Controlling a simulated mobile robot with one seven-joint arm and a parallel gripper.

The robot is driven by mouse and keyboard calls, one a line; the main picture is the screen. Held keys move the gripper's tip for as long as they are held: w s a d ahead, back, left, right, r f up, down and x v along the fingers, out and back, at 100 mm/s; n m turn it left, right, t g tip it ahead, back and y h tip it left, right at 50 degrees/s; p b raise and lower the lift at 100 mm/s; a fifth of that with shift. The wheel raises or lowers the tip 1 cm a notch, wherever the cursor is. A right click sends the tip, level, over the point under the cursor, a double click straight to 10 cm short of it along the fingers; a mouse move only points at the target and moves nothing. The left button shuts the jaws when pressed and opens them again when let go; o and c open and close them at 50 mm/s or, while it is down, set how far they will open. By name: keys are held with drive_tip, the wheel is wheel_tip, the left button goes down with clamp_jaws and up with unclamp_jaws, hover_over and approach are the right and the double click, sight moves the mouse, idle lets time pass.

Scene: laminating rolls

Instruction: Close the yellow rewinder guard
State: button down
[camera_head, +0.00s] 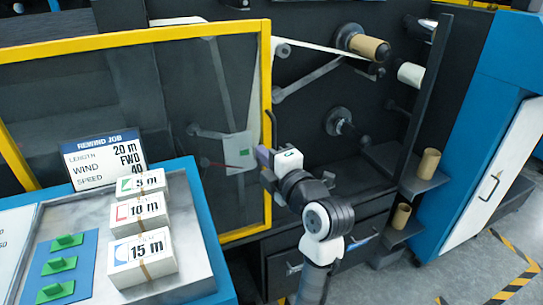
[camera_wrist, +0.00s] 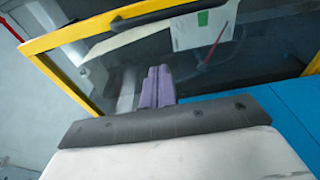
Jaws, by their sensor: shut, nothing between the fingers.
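The yellow rewinder guard (camera_head: 266,75) is a yellow-framed see-through panel at the left and centre of the head view. It stands in front of the left part of the dark machine, while the spindles to its right are uncovered. Its dark handle (camera_head: 272,128) is on the right upright. In the wrist view the yellow frame (camera_wrist: 95,25) crosses the upper left, with the dark handle (camera_wrist: 155,15) at the top. My gripper (camera_head: 263,160) is beside the guard's right upright, below the handle. Its purple fingers (camera_wrist: 157,82) are together and empty. Contact with the frame cannot be told.
A blue-edged bench (camera_head: 185,175) at the front left carries a job sign (camera_head: 103,158), labelled boxes (camera_head: 142,262) and green pieces (camera_head: 58,264). Cardboard cores (camera_head: 428,163) stand on shelves at the right. Open floor (camera_head: 460,265) lies at the lower right.

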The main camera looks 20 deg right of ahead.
sight(265, 142)
drive_tip(key=shift+w+d+p, duration=0.65)
drive_tip(key=shift+w+d, duration=0.15)
drive_tip(key=shift+w, duration=0.3)
drive_tip(key=shift+w+d+p, duration=0.6)
drive_tip(key=shift+w+d, duration=0.15)
drive_tip(key=shift+w, duration=0.35)
